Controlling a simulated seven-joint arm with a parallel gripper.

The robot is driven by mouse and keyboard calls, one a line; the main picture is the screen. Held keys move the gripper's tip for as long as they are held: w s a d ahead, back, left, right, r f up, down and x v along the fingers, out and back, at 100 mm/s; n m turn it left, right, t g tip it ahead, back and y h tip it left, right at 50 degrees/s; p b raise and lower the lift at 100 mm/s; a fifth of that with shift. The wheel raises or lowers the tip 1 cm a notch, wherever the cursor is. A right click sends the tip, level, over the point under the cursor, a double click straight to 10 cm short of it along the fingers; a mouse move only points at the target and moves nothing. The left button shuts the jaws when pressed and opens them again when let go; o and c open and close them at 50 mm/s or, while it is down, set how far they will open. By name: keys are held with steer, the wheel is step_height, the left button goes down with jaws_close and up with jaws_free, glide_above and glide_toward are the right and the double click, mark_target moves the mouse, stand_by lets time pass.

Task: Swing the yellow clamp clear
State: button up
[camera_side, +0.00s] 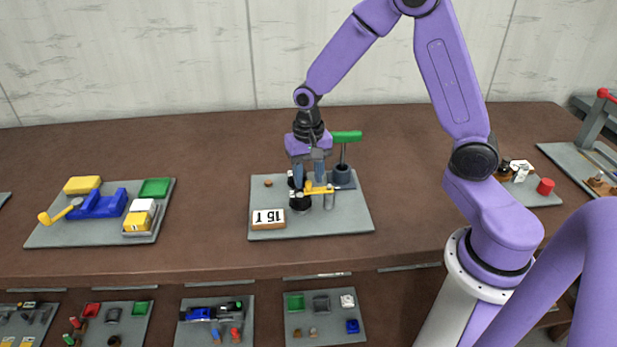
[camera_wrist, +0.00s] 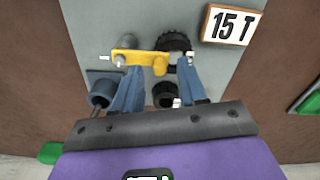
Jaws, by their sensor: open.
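The yellow clamp (camera_side: 318,189) is a short flat bar on the grey jack board (camera_side: 340,220). It reaches across beside a black knurled screw (camera_side: 299,204). In the wrist view the clamp (camera_wrist: 138,57) lies just beyond my fingertips, with a short yellow tab pointing down between them. A silver pin (camera_wrist: 119,61) shows at its left end. My gripper (camera_side: 308,180) points down over the clamp, open, its blue fingers apart. In the wrist view my gripper (camera_wrist: 158,68) has nothing clasped between the fingers. Whether a finger touches the clamp I cannot tell.
A dark post with a green handle (camera_side: 346,136) stands close behind the clamp, right of my gripper. A "15 T" plate (camera_side: 268,219) lies at the board's front left. Another board with a blue vise (camera_side: 98,205) is at left. The board's front right is clear.

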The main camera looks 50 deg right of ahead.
steer(key=shift+f, duration=0.55)
jaws_close()
